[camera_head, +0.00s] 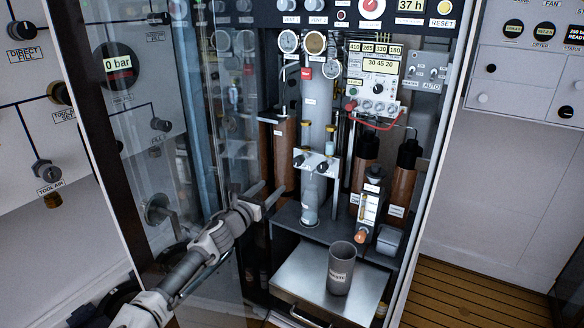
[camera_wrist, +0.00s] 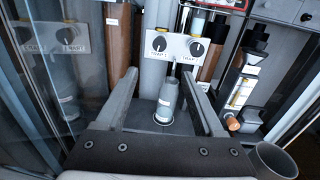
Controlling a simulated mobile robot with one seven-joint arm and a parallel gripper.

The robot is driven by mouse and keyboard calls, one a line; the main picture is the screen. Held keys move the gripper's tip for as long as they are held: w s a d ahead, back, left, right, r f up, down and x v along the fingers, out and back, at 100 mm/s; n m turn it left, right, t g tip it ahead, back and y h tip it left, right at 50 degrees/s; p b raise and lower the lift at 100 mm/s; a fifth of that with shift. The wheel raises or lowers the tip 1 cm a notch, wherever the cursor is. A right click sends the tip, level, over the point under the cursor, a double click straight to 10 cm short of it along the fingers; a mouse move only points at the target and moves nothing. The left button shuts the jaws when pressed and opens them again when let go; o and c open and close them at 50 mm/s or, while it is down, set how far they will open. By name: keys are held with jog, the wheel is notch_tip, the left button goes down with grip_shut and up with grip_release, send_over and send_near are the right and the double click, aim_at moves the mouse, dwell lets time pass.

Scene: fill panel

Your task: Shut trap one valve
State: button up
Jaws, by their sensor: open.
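A white plate (camera_wrist: 177,57) carries two dark round knobs side by side. The left knob, the trap one valve (camera_wrist: 159,44), has a label below that appears to read TRAP 1. The right knob (camera_wrist: 196,49) has a similar label. The knobs also show small in the head view, the left one (camera_head: 298,160) and the right one (camera_head: 322,167). My gripper (camera_wrist: 160,76) is open and empty, its fingers pointing toward the plate and below the knobs in the wrist view. In the head view my gripper (camera_head: 268,194) is left of the plate, apart from it. Exact knob angles are hard to tell.
A bottle (camera_wrist: 166,103) stands below the plate, seen between my fingers. A glass panel (camera_head: 140,130) is at the left and reflects the knobs. A flow meter (camera_head: 369,212) stands at the right. A grey cup (camera_head: 341,270) sits on the metal tray (camera_head: 308,283) in front.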

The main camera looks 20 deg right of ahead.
aim_at(297, 163)
jog(key=b+x, duration=0.3)
jog(key=x, duration=1.4)
jog(key=shift+w+d+b, duration=0.15)
jog(key=shift+b, duration=0.15)
jog(key=shift+c, duration=0.3)
grip_shut()
